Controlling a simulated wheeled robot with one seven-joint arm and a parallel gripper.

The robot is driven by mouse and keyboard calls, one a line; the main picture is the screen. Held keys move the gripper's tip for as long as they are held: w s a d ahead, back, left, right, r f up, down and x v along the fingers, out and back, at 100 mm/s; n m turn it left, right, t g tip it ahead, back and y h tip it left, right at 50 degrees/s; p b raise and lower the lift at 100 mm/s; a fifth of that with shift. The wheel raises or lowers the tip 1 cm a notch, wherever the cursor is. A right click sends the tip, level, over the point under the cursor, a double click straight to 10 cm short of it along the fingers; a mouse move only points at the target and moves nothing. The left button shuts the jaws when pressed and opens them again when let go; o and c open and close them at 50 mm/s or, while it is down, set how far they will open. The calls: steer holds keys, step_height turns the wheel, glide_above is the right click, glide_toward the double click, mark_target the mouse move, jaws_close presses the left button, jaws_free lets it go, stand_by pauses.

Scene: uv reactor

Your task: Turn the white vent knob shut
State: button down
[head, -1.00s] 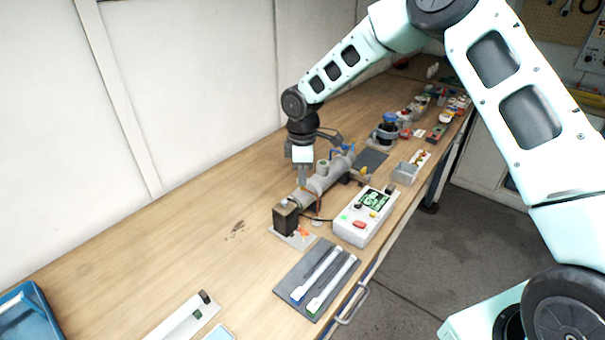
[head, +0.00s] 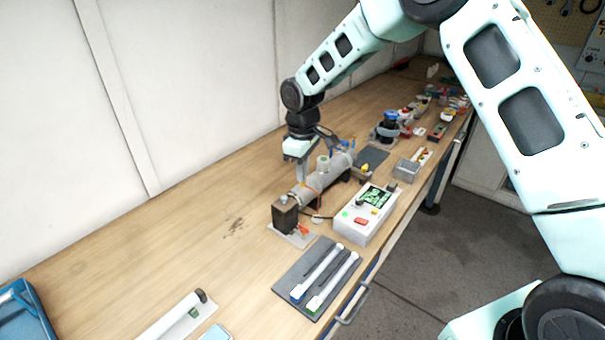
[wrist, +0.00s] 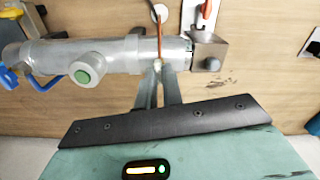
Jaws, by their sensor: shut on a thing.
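The grey cylindrical reactor (head: 322,179) lies along the bench and also shows in the wrist view (wrist: 120,55). My gripper (head: 302,183) reaches down onto its near part, beside the dark end block (head: 285,215). In the wrist view my gripper (wrist: 158,72) has its fingers close together at the reactor's side. A small pale bit, which I take for the white vent knob (wrist: 157,64), shows between the fingertips; they are shut on it and hide most of it. How far the knob is turned cannot be seen.
A round port with a green centre (wrist: 84,75) stands out from the reactor. An orange cable (wrist: 160,40) passes close by the fingertips. A white control box (head: 365,214) and a dark tray with two tubes (head: 290,275) stand in front. The bench to the left is mostly clear.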

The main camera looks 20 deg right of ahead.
steer(key=shift+m+b, duration=0.4)
steer(key=shift+m, duration=0.8)
steer(key=shift+r, duration=0.1)
steer(key=c, duration=1.5)
jaws_free()
steer(key=shift+c, duration=0.2)
step_height(320, 180, up, 17)
steer(key=b, duration=0.3)
steer(key=shift+r, duration=0.2)
